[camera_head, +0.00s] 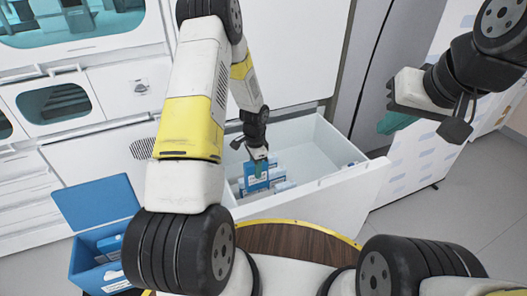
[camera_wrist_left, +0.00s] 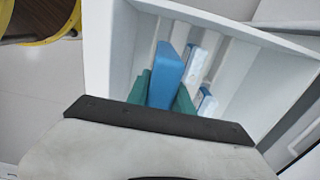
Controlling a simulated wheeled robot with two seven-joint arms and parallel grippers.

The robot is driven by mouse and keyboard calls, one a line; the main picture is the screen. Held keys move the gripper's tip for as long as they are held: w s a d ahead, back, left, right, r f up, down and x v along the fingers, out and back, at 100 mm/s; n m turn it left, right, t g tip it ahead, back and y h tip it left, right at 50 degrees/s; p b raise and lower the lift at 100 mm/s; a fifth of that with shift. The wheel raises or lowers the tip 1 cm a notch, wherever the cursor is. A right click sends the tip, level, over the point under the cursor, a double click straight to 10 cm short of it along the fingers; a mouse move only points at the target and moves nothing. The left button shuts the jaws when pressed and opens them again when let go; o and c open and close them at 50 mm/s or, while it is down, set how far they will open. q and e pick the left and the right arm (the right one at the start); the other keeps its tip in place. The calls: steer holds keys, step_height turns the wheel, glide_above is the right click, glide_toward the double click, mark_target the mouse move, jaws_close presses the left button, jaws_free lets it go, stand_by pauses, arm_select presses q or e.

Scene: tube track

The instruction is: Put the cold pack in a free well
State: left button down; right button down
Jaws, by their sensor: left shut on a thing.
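My left gripper (camera_head: 257,165) reaches down into an open white drawer (camera_head: 345,190). Its teal fingers are shut on a blue cold pack (camera_head: 256,182), which is upright; the pack also shows between the fingers in the left wrist view (camera_wrist_left: 167,75). Other blue and white packs (camera_wrist_left: 195,70) stand beside it in the drawer, between pale dividers. A blue box (camera_head: 88,262) with its lid open stands at lower left and has blue and white items inside; its wells are not clear. My right gripper (camera_head: 400,120) is raised at upper right, away from the drawer; its jaw gap is unclear.
A round wooden-topped surface with a yellow rim (camera_head: 300,238) lies in front of the drawer. White cabinets (camera_head: 110,90) stand behind and left. Grey floor (camera_head: 460,210) is clear at right. The drawer's walls surround the left gripper.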

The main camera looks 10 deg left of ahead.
mark_target(256, 190)
arm_select(q)
steer(key=shift+f, duration=4.2)
steer(key=shift+f, duration=1.75)
steer(key=shift+f, duration=0.1)
steer(key=shift+f, duration=1.15)
steer(key=shift+f, duration=0.1)
steer(key=shift+f, duration=1.3)
steer(key=shift+f, duration=0.4)
